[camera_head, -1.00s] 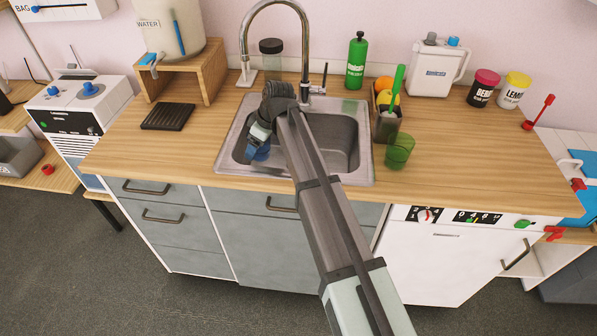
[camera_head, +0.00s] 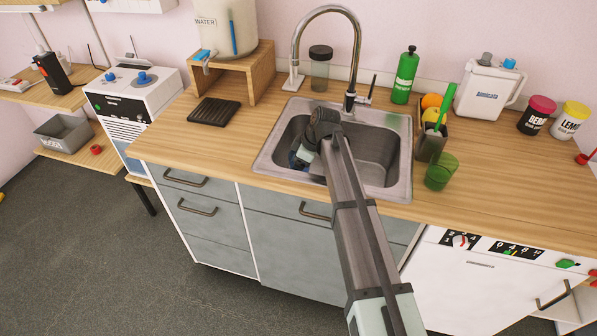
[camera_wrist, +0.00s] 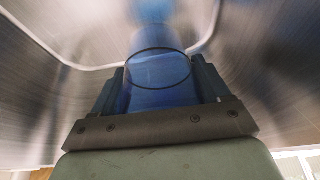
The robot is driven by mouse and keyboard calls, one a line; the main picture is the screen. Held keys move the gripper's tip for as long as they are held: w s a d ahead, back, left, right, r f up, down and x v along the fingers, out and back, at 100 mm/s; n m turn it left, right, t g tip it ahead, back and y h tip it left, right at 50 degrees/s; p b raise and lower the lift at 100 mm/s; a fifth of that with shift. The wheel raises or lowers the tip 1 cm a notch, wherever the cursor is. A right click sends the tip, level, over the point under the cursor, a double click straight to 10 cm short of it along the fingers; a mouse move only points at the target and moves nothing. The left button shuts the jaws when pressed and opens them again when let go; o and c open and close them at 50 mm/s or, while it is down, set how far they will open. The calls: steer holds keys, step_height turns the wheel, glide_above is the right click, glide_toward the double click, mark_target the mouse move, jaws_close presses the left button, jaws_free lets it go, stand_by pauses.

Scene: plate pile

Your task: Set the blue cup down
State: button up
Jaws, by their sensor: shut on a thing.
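My gripper (camera_head: 301,158) is down inside the sink basin, near its left side, at the end of my arm. In the wrist view my gripper (camera_wrist: 160,88) is shut on the blue cup (camera_wrist: 158,75), which sits between the two dark fingers. A dark ring, which looks like the cup's rim, crosses the blue. In the head view my gripper and arm hide most of the cup. Metal sink walls surround the cup in the wrist view. I cannot tell whether the cup touches the basin floor.
The sink (camera_head: 400,190) has a tall faucet (camera_head: 357,50) behind it. A green cup (camera_head: 441,172) and a dark holder (camera_head: 430,146) stand right of it. A black ridged mat (camera_head: 214,111) lies left. The counter (camera_head: 215,150) between mat and sink is clear.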

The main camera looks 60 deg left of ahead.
steer(key=shift+f, duration=1.6)
steer(key=shift+f, duration=0.15)
steer(key=o, duration=1)
steer(key=v, duration=1.2)
steer(key=shift+r, duration=0.2)
